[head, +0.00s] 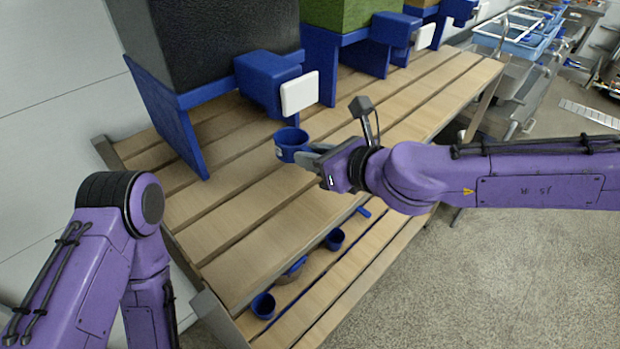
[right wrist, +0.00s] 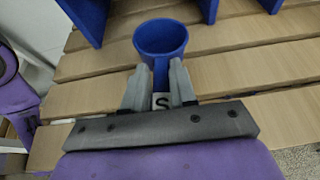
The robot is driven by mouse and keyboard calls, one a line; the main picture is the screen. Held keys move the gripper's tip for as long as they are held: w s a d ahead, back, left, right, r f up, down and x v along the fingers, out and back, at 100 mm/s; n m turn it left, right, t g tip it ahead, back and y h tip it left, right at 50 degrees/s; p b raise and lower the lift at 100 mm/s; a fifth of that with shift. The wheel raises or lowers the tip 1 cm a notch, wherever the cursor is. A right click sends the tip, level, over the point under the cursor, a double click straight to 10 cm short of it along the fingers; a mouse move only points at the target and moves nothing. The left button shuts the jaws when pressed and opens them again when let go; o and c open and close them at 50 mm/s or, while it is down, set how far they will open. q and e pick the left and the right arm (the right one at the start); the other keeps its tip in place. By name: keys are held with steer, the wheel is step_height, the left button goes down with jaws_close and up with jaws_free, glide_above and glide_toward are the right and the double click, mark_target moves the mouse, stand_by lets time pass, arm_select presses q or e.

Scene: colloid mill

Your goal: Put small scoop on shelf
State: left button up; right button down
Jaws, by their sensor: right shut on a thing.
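A small blue scoop (head: 291,145) is held by my right gripper (head: 312,156) above the upper slatted wooden shelf (head: 258,193). The right wrist view shows the scoop's round cup (right wrist: 160,38) facing up, with its handle between the two grey fingers (right wrist: 160,90). A white label with a letter S sits at the handle between the fingers. The right gripper is shut on the scoop handle. My left arm shows at the lower left of the head view, but its gripper is out of sight.
Blue dispensers (head: 270,82) with black and green hoppers stand at the back of the shelf. Below, the lower slatted shelf (head: 310,300) holds several blue scoops, including one cup (head: 263,305) and another (head: 335,239). The upper shelf's front slats are mostly clear.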

mark_target(311, 191)
steer(key=f, duration=0.1)
steer(key=s+f, duration=0.2)
steer(key=shift+s+a+f+b, duration=0.1)
steer(key=shift+a+b, duration=0.2)
steer(key=shift+b, duration=0.05)
steer(key=shift+w+f, duration=0.3)
steer(key=shift+w, duration=0.15)
steer(key=c, duration=0.9)
jaws_free()
steer(key=shift+s, duration=0.1)
arm_select(q)
steer(key=shift+s+f, duration=0.25)
steer(key=shift+s, duration=0.1)
arm_select(e)
steer(key=shift+s+r, duration=0.1)
steer(key=shift+s, duration=0.05)
